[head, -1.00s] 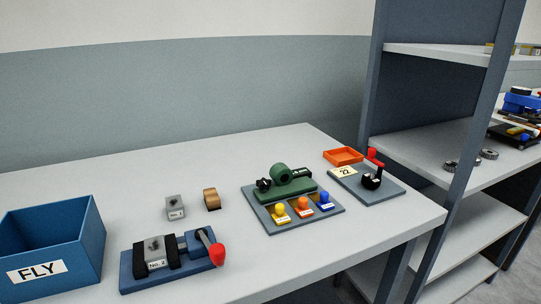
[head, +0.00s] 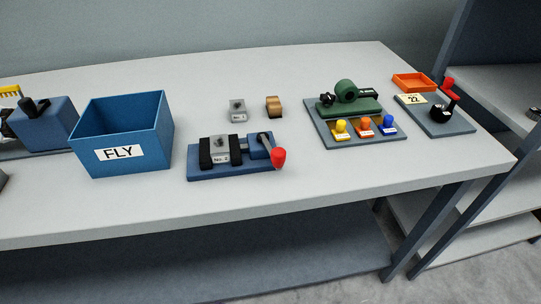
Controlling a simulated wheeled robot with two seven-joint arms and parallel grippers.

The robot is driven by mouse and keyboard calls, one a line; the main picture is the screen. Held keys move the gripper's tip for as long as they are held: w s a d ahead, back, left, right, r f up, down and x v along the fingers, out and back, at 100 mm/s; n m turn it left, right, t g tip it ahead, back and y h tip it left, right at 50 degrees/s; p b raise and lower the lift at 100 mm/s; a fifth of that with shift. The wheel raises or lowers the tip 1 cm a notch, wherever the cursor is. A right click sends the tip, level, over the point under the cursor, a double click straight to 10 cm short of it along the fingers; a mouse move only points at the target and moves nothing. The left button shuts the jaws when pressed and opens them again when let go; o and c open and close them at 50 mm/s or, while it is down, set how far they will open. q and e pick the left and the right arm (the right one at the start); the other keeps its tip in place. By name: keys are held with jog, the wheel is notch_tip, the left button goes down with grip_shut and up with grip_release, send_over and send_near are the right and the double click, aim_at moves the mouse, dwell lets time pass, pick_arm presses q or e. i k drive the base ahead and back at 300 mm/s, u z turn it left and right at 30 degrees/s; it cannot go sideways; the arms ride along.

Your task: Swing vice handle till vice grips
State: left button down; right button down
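The vice (head: 203,173) is a blue base with two black jaws, on the table near its front edge in the head view. A grey block labelled "No. 2" (head: 221,156) sits between the jaws; I cannot tell whether they press on it. The vice handle (head: 278,158) is a grey lever with a red knob at the vice's right end. Its knob hangs toward the front right, beyond the blue base. Neither of my grippers is in view.
A blue bin labelled "FLY" (head: 122,153) stands left of the vice. A small grey block (head: 238,110) and a wooden piece (head: 273,106) lie behind it. A green device on a board (head: 350,98) and a lever board (head: 440,118) stand right. The table's front strip is clear.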

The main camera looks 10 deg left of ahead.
aim_at(277, 154)
jog(key=u, duration=1)
jog(key=k, duration=1.1)
jog(key=z, duration=1.55)
jog(key=i, duration=0.5)
jog(key=u, duration=0.1)
